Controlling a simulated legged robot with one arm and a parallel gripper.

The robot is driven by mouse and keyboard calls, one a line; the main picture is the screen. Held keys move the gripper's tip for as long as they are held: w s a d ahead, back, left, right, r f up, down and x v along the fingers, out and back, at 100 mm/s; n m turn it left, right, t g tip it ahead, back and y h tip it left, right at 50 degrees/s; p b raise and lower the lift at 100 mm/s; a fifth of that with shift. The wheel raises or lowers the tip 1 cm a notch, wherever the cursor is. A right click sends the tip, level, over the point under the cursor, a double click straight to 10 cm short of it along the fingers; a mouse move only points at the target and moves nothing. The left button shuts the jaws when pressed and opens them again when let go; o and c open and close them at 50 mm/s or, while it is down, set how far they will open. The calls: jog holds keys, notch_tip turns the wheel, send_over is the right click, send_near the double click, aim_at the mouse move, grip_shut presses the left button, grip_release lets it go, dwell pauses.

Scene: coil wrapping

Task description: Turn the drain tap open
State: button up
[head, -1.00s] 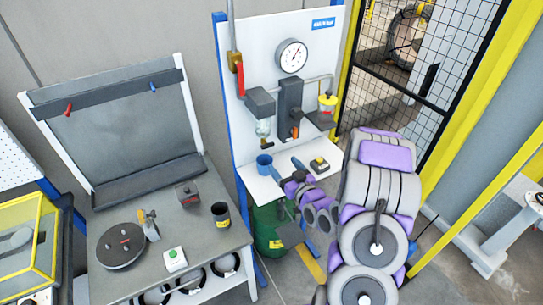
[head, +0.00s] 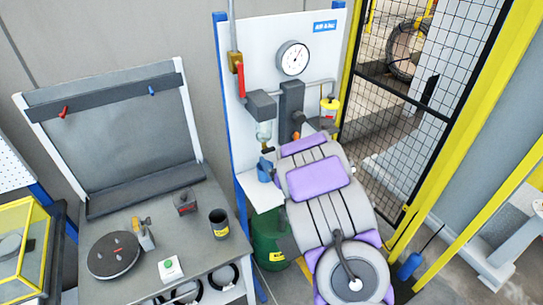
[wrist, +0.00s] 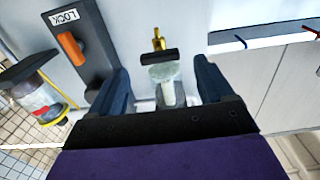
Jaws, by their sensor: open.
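The drain tap has a dark crossbar handle (wrist: 159,56) and a brass stem. In the wrist view it is upper middle, at the end of a clear bowl (wrist: 167,88). In the head view the tap (head: 267,150) hangs below the bowl (head: 263,132) on the white panel. My gripper (wrist: 162,67) is open, its dark blue fingers on either side of the bowl and tap, with visible gaps. The crossbar lies near the fingertips' level; I cannot tell the depth. In the head view my arm hides most of the gripper.
An orange lever (wrist: 71,48) on a dark LOCK block stands left in the wrist view, beside a yellow-rimmed jar (wrist: 40,97). In the head view, a gauge (head: 292,58) and red-handled valve (head: 240,80) are above, a green drum (head: 268,238) below.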

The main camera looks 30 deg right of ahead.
aim_at(269, 152)
jog(key=shift+w, duration=1.65)
jog(key=shift+c, duration=0.2)
jog(key=c, duration=1)
jog(key=shift+b, duration=0.3)
jog(key=n+b, duration=0.3)
jog(key=shift+f, duration=0.2)
jog(key=shift+a+r+n+b, duration=0.1)
jog(key=shift+n+b, duration=0.9)
jog(key=shift+n, duration=0.4)
